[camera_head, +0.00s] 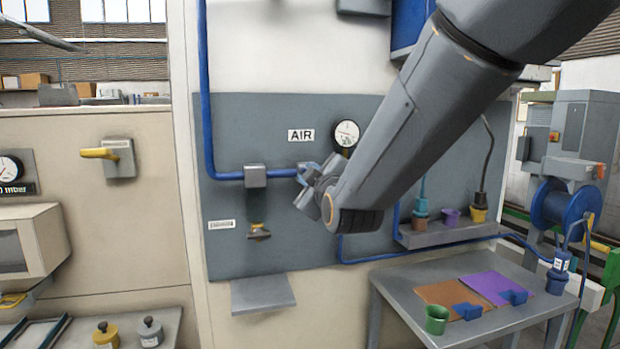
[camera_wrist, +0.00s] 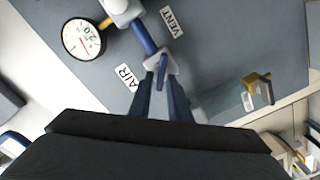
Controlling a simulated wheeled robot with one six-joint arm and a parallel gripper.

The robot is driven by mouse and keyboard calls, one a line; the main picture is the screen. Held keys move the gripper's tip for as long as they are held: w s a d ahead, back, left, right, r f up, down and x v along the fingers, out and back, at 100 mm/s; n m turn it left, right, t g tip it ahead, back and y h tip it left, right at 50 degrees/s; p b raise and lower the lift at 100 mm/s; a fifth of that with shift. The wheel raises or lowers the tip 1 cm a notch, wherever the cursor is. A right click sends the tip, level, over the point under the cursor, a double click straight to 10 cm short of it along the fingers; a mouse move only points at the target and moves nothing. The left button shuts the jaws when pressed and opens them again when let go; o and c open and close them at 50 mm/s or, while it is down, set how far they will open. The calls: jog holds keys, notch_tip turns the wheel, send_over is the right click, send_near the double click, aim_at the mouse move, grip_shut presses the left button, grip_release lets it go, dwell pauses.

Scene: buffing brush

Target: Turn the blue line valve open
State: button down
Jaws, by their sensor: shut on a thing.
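The blue line (camera_head: 206,90) runs down the panel and bends right under the AIR sign (camera_head: 301,135) to the blue line valve, mostly hidden behind my gripper in the head view. In the wrist view, the valve's grey body (camera_wrist: 160,62) sits on the blue pipe (camera_wrist: 145,38). My gripper (camera_head: 306,178) is at the valve, its fingers reaching to it in the wrist view (camera_wrist: 163,88). It is shut on the blue valve handle, a small part of which shows between the fingertips. The handle's exact angle is hard to tell.
A round gauge (camera_head: 346,134) is right of the AIR sign. A yellow-handled valve (camera_head: 258,232) is below left, above a small grey shelf (camera_head: 263,293). A ledge (camera_head: 449,236) holds cups on the right. A grey table (camera_head: 392,290) stands below it. A VENT label (camera_wrist: 172,20) is near the pipe.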

jog(key=shift+s+a+f+n+b, duration=0.1)
jog(key=shift+f+n+b, duration=0.05)
jog(key=shift+n, duration=1.15)
jog(key=shift+w+a+f+n+b, duration=0.1)
jog(key=shift+f+n+b, duration=0.05)
jog(key=shift+n, duration=1.15)
jog(key=shift+s+f+n+b, duration=0.1)
jog(key=shift+f+n+b, duration=0.05)
jog(key=shift+n, duration=1.15)
jog(key=c, duration=1.9)
grip_release()
jog(key=shift+o, duration=0.2)
jog(key=b+v, duration=0.1)
jog(key=v, duration=0.6)
jog(key=shift+s, duration=0.4)
